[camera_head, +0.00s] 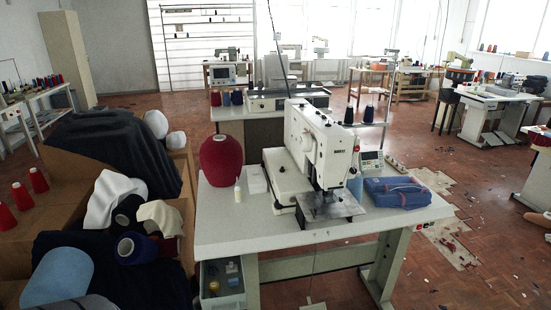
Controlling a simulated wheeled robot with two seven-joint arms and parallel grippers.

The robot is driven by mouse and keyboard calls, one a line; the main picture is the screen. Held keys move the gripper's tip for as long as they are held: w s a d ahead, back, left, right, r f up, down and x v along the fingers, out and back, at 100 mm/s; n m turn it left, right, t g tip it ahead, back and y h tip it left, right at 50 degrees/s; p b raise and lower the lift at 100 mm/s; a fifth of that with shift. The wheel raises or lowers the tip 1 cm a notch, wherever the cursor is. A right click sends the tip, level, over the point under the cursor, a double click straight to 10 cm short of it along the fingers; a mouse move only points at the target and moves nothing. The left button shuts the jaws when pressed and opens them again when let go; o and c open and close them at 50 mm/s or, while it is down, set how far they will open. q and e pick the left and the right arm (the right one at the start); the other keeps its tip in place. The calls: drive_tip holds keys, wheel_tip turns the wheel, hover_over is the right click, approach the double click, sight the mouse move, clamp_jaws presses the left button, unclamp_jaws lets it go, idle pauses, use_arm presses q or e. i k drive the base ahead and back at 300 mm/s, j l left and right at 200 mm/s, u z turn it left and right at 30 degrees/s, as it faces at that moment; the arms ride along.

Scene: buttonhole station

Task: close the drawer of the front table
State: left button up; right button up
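The front table (310,239) stands in the middle of the view, with a pale top and grey-beige legs. A grey drawer (222,303) shows below its left end, cut off by the bottom edge of the picture. I see into it from above, so it is at least partly open. Small yellow and blue items (231,275) lie inside. Its front face and handle are not clearly visible. Neither of my grippers is in view.
On the table are a white sewing machine (318,150), a dark red yarn cone (226,160) and folded blue cloth (398,192). Boxes with fabric and spools (110,220) crowd the left side. Brown floor (480,220) is open to the right, with scattered scraps.

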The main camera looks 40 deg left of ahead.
sight(235, 297)
drive_tip(key=u, duration=1.65)
